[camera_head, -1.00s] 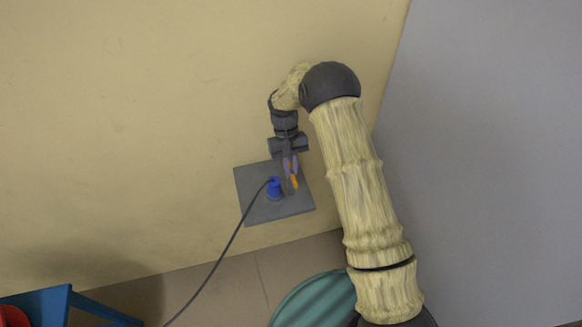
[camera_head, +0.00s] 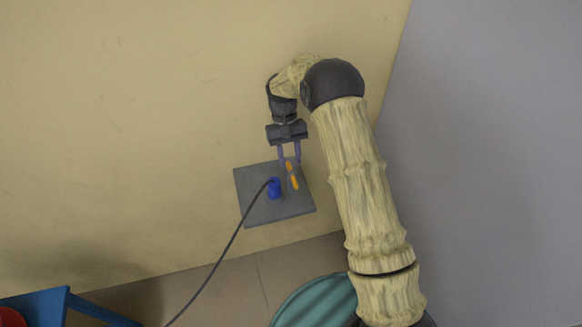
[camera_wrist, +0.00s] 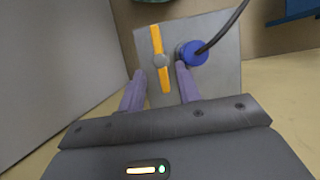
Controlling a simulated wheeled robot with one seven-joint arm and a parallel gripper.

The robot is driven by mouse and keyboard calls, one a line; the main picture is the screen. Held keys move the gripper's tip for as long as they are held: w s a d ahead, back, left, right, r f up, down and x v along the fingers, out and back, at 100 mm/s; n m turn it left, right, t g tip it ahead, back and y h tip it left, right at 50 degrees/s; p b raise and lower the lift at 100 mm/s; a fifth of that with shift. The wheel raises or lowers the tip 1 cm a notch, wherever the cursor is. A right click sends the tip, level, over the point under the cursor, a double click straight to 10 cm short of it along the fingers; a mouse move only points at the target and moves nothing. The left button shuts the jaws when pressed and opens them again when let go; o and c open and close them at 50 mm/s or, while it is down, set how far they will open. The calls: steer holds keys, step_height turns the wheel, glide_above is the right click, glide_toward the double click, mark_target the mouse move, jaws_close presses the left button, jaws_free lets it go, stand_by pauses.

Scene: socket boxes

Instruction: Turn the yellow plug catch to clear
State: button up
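The yellow catch (camera_head: 295,183) is a narrow bar on a round grey hub, mounted on a grey panel (camera_head: 262,212) against the wall. In the wrist view the catch (camera_wrist: 156,40) runs nearly upright in the picture, beside the blue plug (camera_wrist: 192,53) and not across it. The blue plug (camera_head: 274,188) sits on the panel left of the catch in the head view, with a dark cable attached. My gripper (camera_head: 290,160) is open and empty, just above the catch in the head view. Its purple fingers (camera_wrist: 160,85) are apart, with the catch's near end showing between them.
The dark cable (camera_head: 220,260) hangs from the plug down to the lower left. A blue stand (camera_head: 50,300) and a teal round object (camera_head: 318,302) are below. A grey wall (camera_head: 490,160) is at the right. The beige wall left of the panel is bare.

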mark_target(290, 165)
steer(key=v, duration=0.3)
steer(key=shift+w, duration=0.1)
steer(key=shift+r, duration=0.2)
steer(key=shift+d+r, duration=0.2)
steer(key=s+d+r+m+t, duration=0.1)
steer(key=s+d+r+t, duration=0.1)
steer(key=s+d, duration=0.3)
steer(key=s+d+r+m+t, duration=0.1)
steer(key=s+d, duration=0.4)
steer(key=s, duration=0.5)
steer(key=s+d+r+m+t+y, duration=0.1)
steer(key=s+d+r+t, duration=0.2)
steer(key=s+d+r, duration=0.2)
steer(key=s+d, duration=0.1)
steer(key=s, duration=0.1)
steer(key=shift+s+r+t, duration=0.25)
steer(key=shift+s+t, duration=0.05)
steer(key=shift+t, duration=0.1)
